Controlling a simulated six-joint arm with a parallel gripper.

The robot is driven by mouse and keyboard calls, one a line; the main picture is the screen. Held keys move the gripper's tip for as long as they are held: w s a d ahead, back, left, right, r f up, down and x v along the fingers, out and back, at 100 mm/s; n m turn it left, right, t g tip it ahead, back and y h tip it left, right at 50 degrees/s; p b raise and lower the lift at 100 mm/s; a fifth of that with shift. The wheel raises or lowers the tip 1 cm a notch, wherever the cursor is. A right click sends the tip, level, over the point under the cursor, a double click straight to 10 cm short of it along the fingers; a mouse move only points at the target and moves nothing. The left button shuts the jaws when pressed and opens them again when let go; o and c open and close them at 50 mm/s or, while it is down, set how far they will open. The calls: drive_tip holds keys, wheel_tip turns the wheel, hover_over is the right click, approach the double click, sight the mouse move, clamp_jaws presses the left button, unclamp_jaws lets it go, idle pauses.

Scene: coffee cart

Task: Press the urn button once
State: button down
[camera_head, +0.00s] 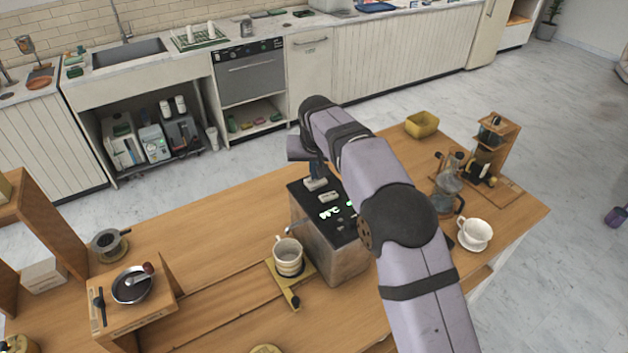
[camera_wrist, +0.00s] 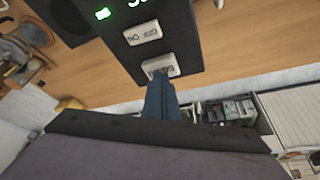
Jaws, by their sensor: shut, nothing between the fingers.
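The urn (camera_head: 345,257) is a metal box with a black top panel and a lit green temperature display (camera_head: 331,212). It stands on the wooden counter. In the wrist view two pale buttons show on the panel: an on/off button (camera_wrist: 143,33) and another labelled button (camera_wrist: 159,67) nearer the panel's edge. My gripper (camera_wrist: 160,84) is shut and empty, with its blue fingertips at the lower edge of that second button. I cannot tell whether they touch it. In the head view my gripper (camera_head: 316,181) points down at the urn's far end.
The counter behind and left of the urn is clear.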

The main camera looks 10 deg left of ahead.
sight(316, 181)
drive_tip(key=shift+f, duration=0.45)
drive_tip(key=shift+r, duration=0.25)
drive_tip(key=shift+r+p, duration=0.55)
drive_tip(key=shift+r, duration=0.1)
idle(1.5)
wheel_tip(316, 181, up, 5)
drive_tip(key=p, duration=0.4)
drive_tip(key=shift+p, duration=0.3)
drive_tip(key=shift+d, duration=0.1)
